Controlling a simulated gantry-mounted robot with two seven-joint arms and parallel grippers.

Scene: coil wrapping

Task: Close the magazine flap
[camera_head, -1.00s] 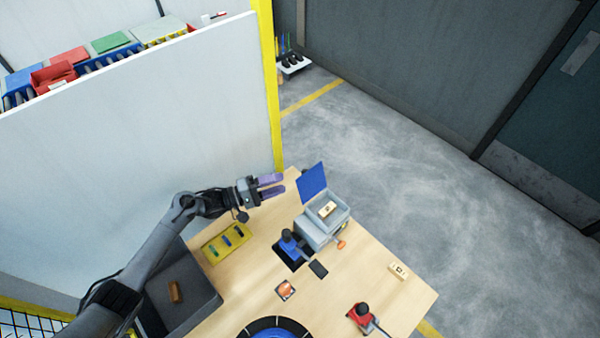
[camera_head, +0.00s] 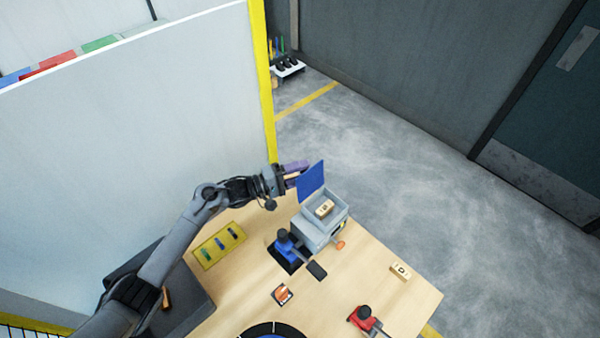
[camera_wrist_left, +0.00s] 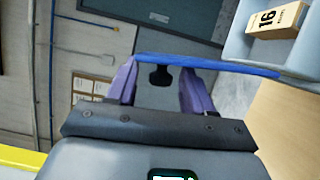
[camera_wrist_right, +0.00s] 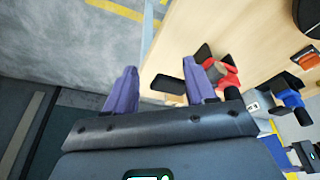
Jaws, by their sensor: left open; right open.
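The blue magazine flap (camera_head: 311,181) stands raised at the back left edge of the grey magazine box (camera_head: 318,232). A pale block (camera_head: 324,208) lies inside the open box. My left gripper (camera_head: 296,168) is open, right behind the flap, which partly hides its purple fingers. In the left wrist view the flap's blue edge (camera_wrist_left: 205,63) crosses in front of the fingertips (camera_wrist_left: 158,75); whether they touch it I cannot tell. My right gripper (camera_wrist_right: 160,85) is open and empty in the right wrist view. It is out of the head view.
A blue-handled device (camera_head: 284,243) stands beside the box, with a yellow tray (camera_head: 219,244) to its left. A red-handled tool (camera_head: 363,315) and a pale block marked D (camera_head: 400,271) lie on the wooden table (camera_head: 345,280). A tall white panel (camera_head: 130,130) stands behind my left arm.

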